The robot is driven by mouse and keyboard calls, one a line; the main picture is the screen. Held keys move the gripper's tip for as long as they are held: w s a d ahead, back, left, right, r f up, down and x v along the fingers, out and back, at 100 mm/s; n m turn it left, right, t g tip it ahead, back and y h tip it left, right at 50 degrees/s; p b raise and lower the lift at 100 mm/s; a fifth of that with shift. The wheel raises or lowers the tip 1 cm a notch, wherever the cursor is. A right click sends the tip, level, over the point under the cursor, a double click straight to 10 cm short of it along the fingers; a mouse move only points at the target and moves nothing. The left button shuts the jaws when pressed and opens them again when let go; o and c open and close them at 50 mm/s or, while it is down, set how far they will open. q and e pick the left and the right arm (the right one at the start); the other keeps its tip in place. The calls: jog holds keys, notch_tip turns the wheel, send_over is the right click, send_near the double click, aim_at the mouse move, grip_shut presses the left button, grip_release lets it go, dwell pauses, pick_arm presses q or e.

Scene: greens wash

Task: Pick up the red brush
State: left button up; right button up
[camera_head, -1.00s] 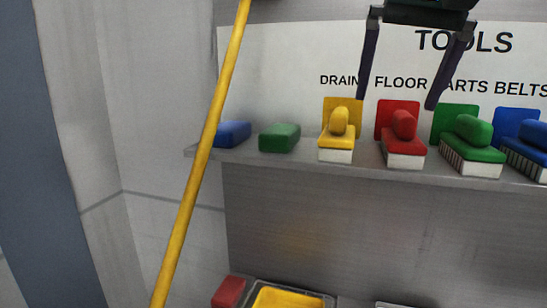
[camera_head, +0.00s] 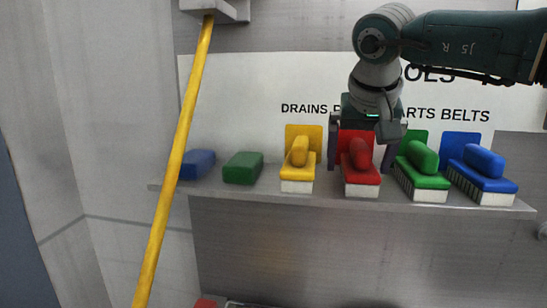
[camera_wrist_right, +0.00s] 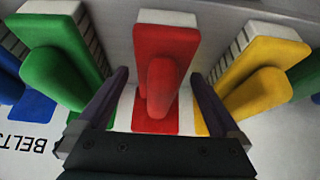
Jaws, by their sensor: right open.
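The red brush (camera_head: 360,172) stands on the grey shelf between the yellow and green brushes, in front of a red square on the back board. In the right wrist view the red brush (camera_wrist_right: 163,75) lies between the two dark fingers, its raised handle pointing toward the palm. My right gripper (camera_head: 362,155) is open, with one finger on each side of the red brush and a gap to it on both sides. In the wrist view the open right gripper (camera_wrist_right: 160,90) has its fingertips beside the brush's handle. My left gripper is not in view.
The yellow brush (camera_head: 298,168) stands close on the left, the green brush (camera_head: 422,170) close on the right, with a blue brush (camera_head: 482,172) beyond. Blue and green blocks share the shelf (camera_head: 270,195). A yellow pole (camera_head: 175,165) crosses in front at left.

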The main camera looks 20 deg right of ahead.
jog(key=shift+c, duration=0.4)
jog(key=c, duration=1.5)
jog(key=shift+o, duration=0.2)
jog(key=shift+r, duration=0.1)
